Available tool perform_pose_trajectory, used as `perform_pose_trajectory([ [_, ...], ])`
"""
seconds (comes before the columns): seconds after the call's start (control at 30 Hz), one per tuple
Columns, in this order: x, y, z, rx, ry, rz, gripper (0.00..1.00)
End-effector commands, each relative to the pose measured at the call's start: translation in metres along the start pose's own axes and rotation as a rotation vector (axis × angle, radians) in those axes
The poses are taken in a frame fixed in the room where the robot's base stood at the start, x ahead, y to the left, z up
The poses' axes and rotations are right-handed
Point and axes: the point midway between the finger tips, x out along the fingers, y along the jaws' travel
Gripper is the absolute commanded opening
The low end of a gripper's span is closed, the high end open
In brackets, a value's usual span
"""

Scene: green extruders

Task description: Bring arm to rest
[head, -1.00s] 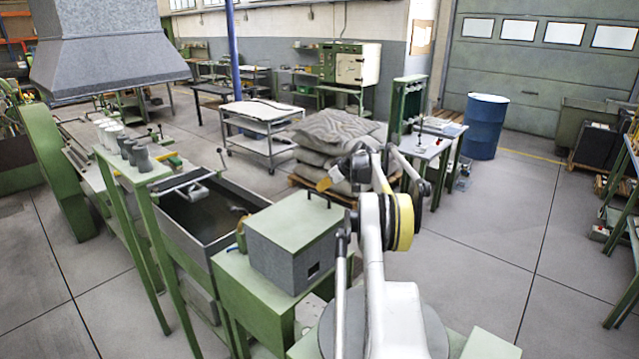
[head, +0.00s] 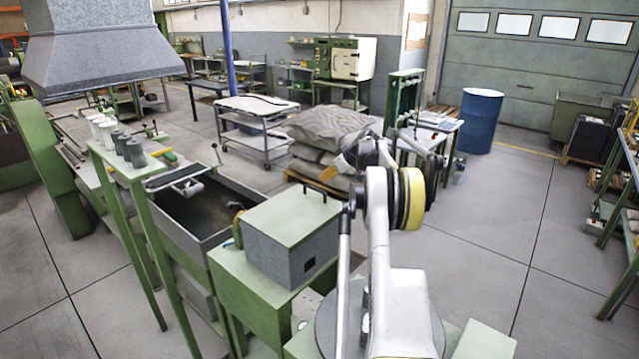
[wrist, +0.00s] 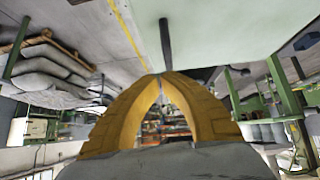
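My arm rises from the bottom of the head view, folded at a joint with a yellow band. An orange-yellow part that looks like my gripper (head: 329,173) shows just left of that joint, partly hidden by the arm, in front of the stacked sacks. In the wrist view, the two yellow fingers of my gripper (wrist: 158,77) curve together and their tips meet. Nothing is held between them. The wrist picture is upside down, with a pale green surface (wrist: 225,35) and a dark bar across its upper part.
A green-topped grey box (head: 285,235) with a handle stands close left of my arm. A tank (head: 200,215) and a stand with grey cups (head: 128,150) are further left. Sacks (head: 330,140) lie behind. Open floor (head: 480,240) is on the right, before a blue barrel (head: 480,120).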

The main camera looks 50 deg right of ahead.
Motion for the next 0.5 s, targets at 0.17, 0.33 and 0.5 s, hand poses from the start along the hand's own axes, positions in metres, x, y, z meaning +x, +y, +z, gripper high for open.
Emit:
perform_pose_trajectory([
  [0.17, -0.040, -0.001, -0.001, 0.001, 0.001, 0.000, 0.00],
  [0.33, -0.061, -0.001, -0.002, 0.000, 0.003, -0.001, 0.00],
  [0.5, -0.067, -0.001, -0.002, -0.001, 0.003, -0.001, 0.00],
])
